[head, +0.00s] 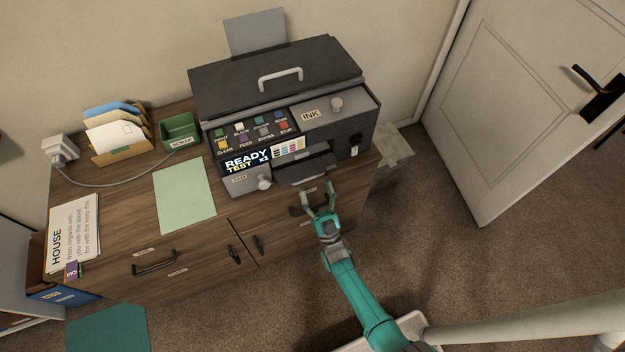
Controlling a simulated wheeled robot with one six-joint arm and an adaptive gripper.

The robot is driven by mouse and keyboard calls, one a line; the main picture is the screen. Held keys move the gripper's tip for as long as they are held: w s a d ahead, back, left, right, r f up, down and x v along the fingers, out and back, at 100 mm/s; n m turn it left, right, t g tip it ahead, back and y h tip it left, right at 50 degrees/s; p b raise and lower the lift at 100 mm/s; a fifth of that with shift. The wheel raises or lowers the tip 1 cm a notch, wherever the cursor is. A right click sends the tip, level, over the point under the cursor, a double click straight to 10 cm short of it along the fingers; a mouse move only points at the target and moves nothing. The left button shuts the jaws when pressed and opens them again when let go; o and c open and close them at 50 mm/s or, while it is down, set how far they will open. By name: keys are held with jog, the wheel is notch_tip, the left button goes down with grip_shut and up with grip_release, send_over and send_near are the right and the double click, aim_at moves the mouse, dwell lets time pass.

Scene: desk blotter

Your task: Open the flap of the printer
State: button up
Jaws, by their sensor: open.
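The dark grey printer (290,100) stands on the wooden cabinet. Its top lid (235,85) has a pale arched handle (280,77) and lies closed. A grey panel marked INK (345,112) with a round knob (337,104) is closed at the upper right. A small front panel with a knob (264,182) and a label too small to read surely sits at the lower left, also closed. I cannot tell which part is named the flap. My gripper (319,193) is open and empty, in front of and below the printer's paper slot, apart from the printer as far as I see.
The cabinet (110,215) has drawers with dark handles. A green sheet (185,196), a green box (180,128), a letter holder (117,134) and a plug with a cable (60,148) lie left of the printer. A white door (520,90) is at right. Carpet lies in front.

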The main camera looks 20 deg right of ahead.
jog(key=s, duration=0.9)
jog(key=shift+s, duration=0.4)
